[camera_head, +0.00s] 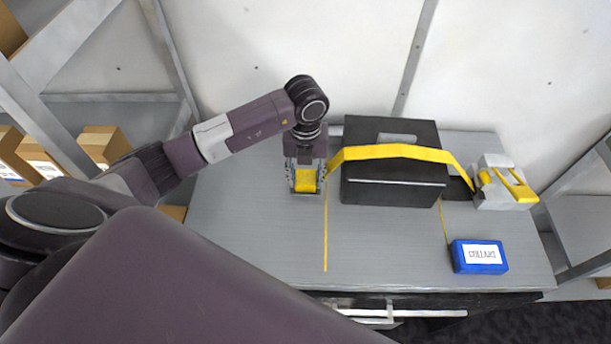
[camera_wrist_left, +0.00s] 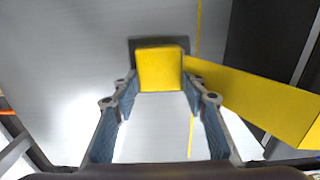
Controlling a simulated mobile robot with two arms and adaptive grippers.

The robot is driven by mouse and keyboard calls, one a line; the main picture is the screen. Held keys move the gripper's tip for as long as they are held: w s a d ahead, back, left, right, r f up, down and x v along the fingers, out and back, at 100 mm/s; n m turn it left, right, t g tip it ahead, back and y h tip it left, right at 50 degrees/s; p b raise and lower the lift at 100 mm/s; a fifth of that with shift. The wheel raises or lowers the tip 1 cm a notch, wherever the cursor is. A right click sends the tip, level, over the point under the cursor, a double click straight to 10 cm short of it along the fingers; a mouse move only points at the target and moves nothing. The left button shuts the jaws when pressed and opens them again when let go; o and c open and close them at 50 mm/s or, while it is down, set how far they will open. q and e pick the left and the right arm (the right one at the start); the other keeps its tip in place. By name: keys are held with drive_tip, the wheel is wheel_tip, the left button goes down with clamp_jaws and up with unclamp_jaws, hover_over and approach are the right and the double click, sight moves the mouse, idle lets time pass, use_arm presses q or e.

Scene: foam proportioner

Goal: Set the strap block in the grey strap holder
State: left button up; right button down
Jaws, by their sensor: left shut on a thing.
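The yellow strap block (camera_head: 306,181) is between the fingers of my left gripper (camera_head: 306,178), left of the black case. In the left wrist view the block (camera_wrist_left: 160,68) sits between the fingertips of my left gripper (camera_wrist_left: 161,98), which is shut on it. A dark grey piece, apparently the strap holder (camera_wrist_left: 133,46), shows around the block's far edge. The block hides most of it, and I cannot tell whether the block is seated in it or just above it. The yellow strap (camera_head: 400,151) runs from the block over the case. My right gripper is not in view.
The black case (camera_head: 395,190) stands close right of my left gripper. A grey ratchet with a yellow handle (camera_head: 497,198) is at the table's right. A blue box (camera_head: 479,257) lies at front right. The grey table (camera_head: 250,225) is clear at front left.

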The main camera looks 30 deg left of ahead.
sight(306, 180)
use_arm(q)
drive_tip(key=shift+f, duration=0.3)
drive_tip(key=o, duration=1.2)
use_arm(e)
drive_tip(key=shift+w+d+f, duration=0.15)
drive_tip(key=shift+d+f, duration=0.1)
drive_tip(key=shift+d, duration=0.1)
use_arm(q)
drive_tip(key=shift+r, duration=0.3)
drive_tip(key=shift+r+b, duration=1.55)
drive_tip(key=shift+r, duration=4.5)
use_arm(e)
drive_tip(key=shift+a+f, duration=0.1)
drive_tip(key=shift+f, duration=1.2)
